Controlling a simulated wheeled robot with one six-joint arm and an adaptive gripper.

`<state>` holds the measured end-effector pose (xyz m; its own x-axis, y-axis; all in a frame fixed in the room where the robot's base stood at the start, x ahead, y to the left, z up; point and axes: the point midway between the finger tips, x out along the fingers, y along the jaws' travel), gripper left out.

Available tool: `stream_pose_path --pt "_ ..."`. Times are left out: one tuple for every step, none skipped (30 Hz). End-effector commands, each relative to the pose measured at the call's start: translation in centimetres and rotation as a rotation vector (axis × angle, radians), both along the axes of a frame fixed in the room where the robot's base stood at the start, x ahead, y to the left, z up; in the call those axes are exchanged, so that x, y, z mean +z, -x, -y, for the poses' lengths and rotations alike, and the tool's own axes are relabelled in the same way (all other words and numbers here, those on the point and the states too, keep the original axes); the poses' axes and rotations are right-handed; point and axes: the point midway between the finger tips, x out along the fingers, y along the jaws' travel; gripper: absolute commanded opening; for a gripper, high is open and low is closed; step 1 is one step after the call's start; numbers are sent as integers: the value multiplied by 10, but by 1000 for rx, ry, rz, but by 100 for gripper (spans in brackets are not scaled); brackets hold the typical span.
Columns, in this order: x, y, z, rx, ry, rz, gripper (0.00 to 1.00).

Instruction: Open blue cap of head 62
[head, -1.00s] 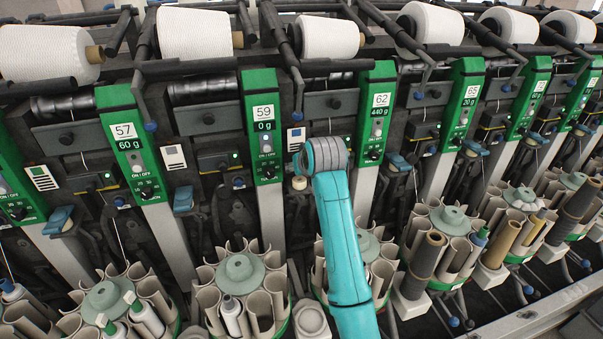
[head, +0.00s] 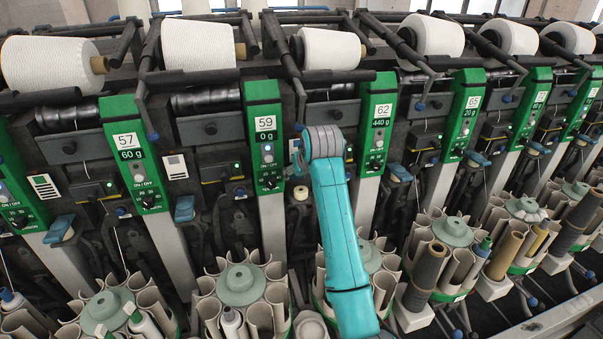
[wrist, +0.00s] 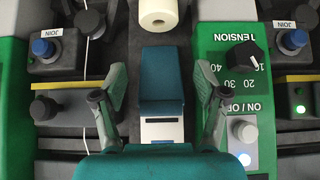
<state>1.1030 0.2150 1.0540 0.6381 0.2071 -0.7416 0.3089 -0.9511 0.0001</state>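The green panel of head 62 (head: 380,112) stands just right of my teal arm in the head view. In the wrist view, a blue cap (wrist: 163,92) sits in the middle, with a white label strip (wrist: 162,130) below it. The cap looks closed. My gripper (wrist: 163,98) is open, its two grey fingers on either side of the cap, apart from it. A green panel with a tension knob (wrist: 243,57) lies right of the cap in the wrist view.
Panel 59 (head: 265,130) is left of my arm. Blue join buttons (wrist: 43,48) lie on both sides in the wrist view. A white roll (wrist: 157,14) sits above the cap there. Bobbin magazines (head: 240,285) stand below the panels.

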Motion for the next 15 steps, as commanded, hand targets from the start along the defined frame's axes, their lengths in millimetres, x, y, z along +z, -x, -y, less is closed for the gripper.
stream_pose_path --pt "0 0 0 0 0 0 75" --pt "0 0 0 0 0 0 75" --pt "0 0 0 0 0 0 75" --pt "0 0 0 0 0 0 75" --pt "0 0 0 0 0 0 75" --pt "0 0 0 0 0 0 75" --pt "0 0 0 0 0 0 75" --pt "0 0 0 0 0 0 75" --pt "1 1 0 0 0 1 75" --pt "3 2 1 0 -1 2 75" --pt "5 3 1 0 -1 2 75" --pt "8 6 2 0 -1 2 75" --pt "10 8 3 0 -1 2 75" --pt "14 11 4 0 -1 3 75" --pt "18 15 5 0 -1 3 75"
